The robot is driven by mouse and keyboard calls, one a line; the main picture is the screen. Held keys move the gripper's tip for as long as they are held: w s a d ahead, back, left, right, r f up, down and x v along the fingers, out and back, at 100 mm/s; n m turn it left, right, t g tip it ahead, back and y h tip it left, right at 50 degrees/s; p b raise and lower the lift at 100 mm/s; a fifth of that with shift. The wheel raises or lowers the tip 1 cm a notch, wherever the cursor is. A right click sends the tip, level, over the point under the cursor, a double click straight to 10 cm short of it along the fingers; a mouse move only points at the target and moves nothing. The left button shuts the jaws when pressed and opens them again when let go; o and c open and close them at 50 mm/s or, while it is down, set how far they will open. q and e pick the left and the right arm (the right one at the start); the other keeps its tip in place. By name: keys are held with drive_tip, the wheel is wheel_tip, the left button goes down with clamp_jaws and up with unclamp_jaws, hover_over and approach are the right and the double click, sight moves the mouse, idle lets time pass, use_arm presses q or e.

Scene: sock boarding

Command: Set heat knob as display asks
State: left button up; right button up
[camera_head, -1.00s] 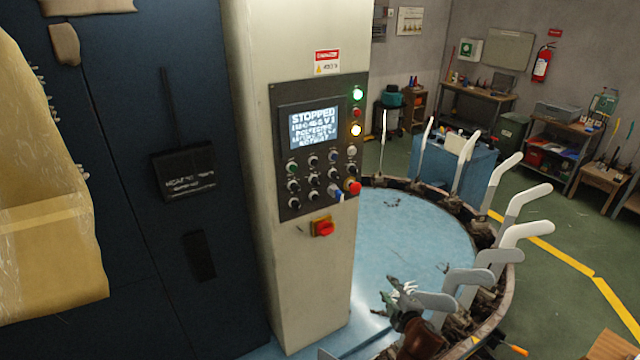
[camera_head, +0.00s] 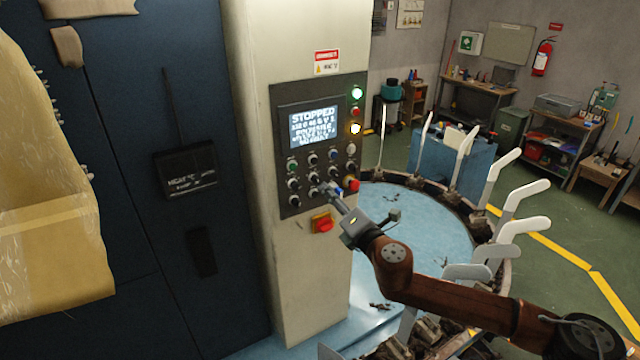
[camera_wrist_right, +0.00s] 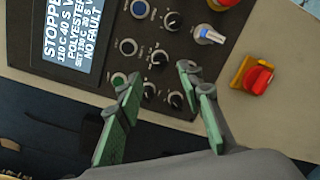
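The display (camera_head: 313,128) on the control panel reads STOPPED over smaller lines. In the right wrist view, the display (camera_wrist_right: 72,45) shows 110 C, 40 S, POLYESTER, a small SET line I cannot read surely, and NO FAULT. Several black knobs with pale pointers, such as this black knob (camera_wrist_right: 158,57), sit below it. I cannot tell which is the heat knob. My right gripper (camera_head: 332,190) is at the panel's lower right. In the wrist view my right gripper (camera_wrist_right: 160,74) is open, its green-sided fingers apart with black knobs between and beyond them. My left gripper is out of view.
A blue-and-white knob (camera_wrist_right: 208,35) and a red rotary switch on a yellow plate (camera_wrist_right: 257,79) are close to the right fingers. A red button (camera_head: 352,185) sits at the panel's corner. A ring of pale sock forms (camera_head: 525,228) stands to the right.

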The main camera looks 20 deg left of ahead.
sight(319, 182)
drive_tip(key=shift+p+x, duration=0.45)
drive_tip(key=shift+x, duration=3.05)
drive_tip(key=shift+c, duration=0.3)
clamp_jaws()
